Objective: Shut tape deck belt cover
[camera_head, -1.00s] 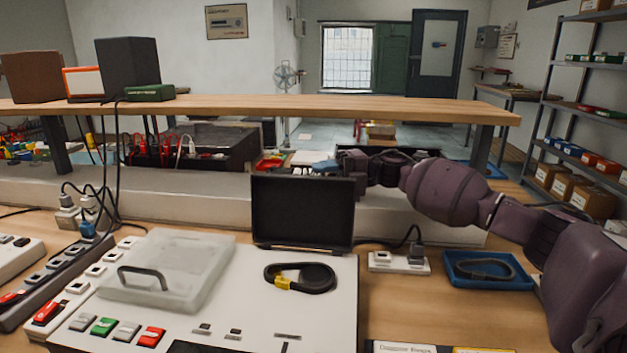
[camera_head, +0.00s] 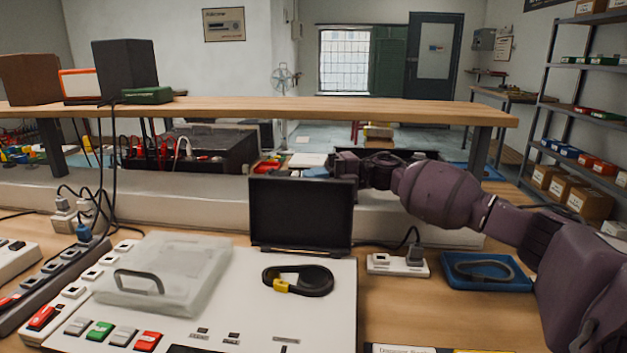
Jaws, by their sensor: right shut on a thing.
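The black belt cover (camera_head: 301,216) stands open and nearly upright at the back edge of the white tape deck (camera_head: 250,322). A looped black belt (camera_head: 312,281) with a yellow clip lies flat on the deck in front of it. My right gripper (camera_head: 340,168) is at the cover's top right corner, shut on its edge; the fingertips are partly hidden by the cover. My right arm comes in from the right, behind and beside the cover. My left gripper is not in view.
A clear lid (camera_head: 170,272) with a dark handle lies on the deck's left part. Coloured buttons (camera_head: 101,330) line its front left. A power strip (camera_head: 397,265) and a blue tray (camera_head: 487,271) with a belt lie right of the deck. A raised wooden shelf (camera_head: 260,108) spans behind.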

